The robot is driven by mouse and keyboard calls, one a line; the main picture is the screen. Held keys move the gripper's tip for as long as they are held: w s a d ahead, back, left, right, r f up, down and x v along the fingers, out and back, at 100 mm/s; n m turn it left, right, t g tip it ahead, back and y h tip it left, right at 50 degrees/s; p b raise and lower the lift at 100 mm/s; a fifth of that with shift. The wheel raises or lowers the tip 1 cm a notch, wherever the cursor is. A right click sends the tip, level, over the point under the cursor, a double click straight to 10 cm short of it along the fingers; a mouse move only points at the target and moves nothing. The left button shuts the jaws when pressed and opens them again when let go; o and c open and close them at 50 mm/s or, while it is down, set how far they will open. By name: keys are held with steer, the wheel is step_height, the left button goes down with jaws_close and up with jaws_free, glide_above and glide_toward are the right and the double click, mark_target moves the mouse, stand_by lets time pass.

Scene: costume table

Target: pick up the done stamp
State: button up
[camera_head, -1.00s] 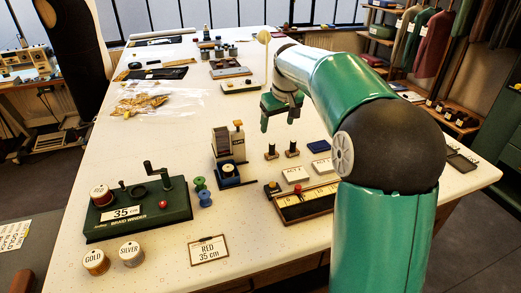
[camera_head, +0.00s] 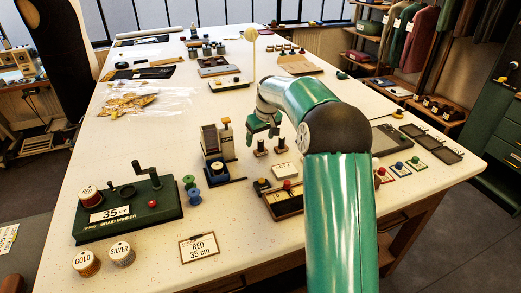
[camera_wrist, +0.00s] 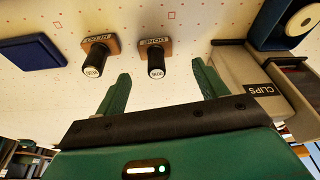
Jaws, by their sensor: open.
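The done stamp (camera_wrist: 156,58), with a black handle and wooden base, stands on the white table in the wrist view, between the lines of my two fingers and just beyond their tips. A similar stamp (camera_wrist: 97,58) stands to its left; its label looks like REDO. In the head view the done stamp (camera_head: 259,147) appears to be the left one of the pair, with the other stamp (camera_head: 280,146) to its right. My gripper (camera_wrist: 160,86) is open and empty. In the head view my gripper (camera_head: 262,131) hangs just behind and above the stamps.
A CLIPS box (camera_wrist: 247,82) stands close to my right finger in the wrist view. A dark blue pad (camera_wrist: 33,51) lies at left. In the head view, a white block (camera_head: 284,171) and a wooden tray (camera_head: 284,201) lie in front of the stamps. A braid winder (camera_head: 130,211) stands left.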

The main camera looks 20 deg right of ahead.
mark_target(261, 141)
steer(key=x, duration=0.5)
steer(key=shift+d, duration=0.25)
steer(key=c, duration=1.1)
